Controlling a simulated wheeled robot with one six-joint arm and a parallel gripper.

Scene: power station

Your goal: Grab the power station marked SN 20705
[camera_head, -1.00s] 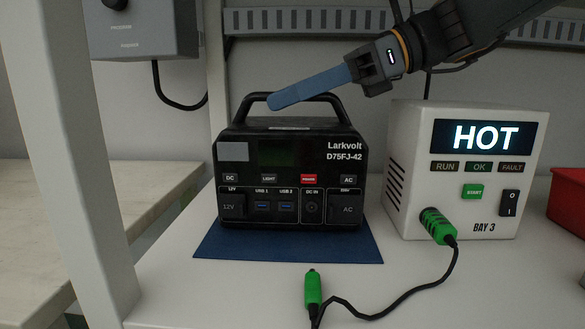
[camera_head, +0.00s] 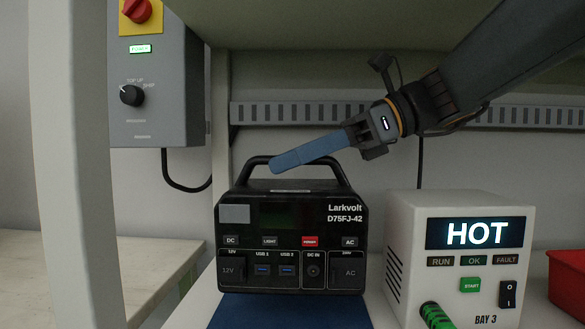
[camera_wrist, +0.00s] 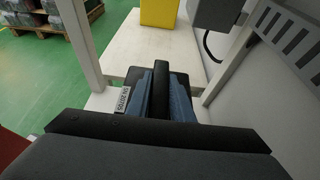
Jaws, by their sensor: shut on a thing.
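The black Larkvolt D75FJ-42 power station (camera_head: 290,218) hangs upright by its top handle, raised above the blue mat (camera_head: 290,312). My gripper (camera_head: 285,160), with blue fingers, comes in from the upper right and is shut on the handle. In the wrist view, the handle (camera_wrist: 162,72) lies between the two fingers (camera_wrist: 162,100). A white label (camera_wrist: 123,100) beside the handle reads sideways, apparently SN 20705. The front screen is dark, and a red button shows on the front row. The station's rear side is hidden.
A white BAY 3 box (camera_head: 458,285) showing HOT, with a green plug (camera_head: 436,315), stands close on the right. A grey control box (camera_head: 157,95) hangs upper left. A shelf (camera_head: 370,25) is overhead, a white post (camera_head: 78,180) at left. A red bin (camera_head: 567,284) is far right.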

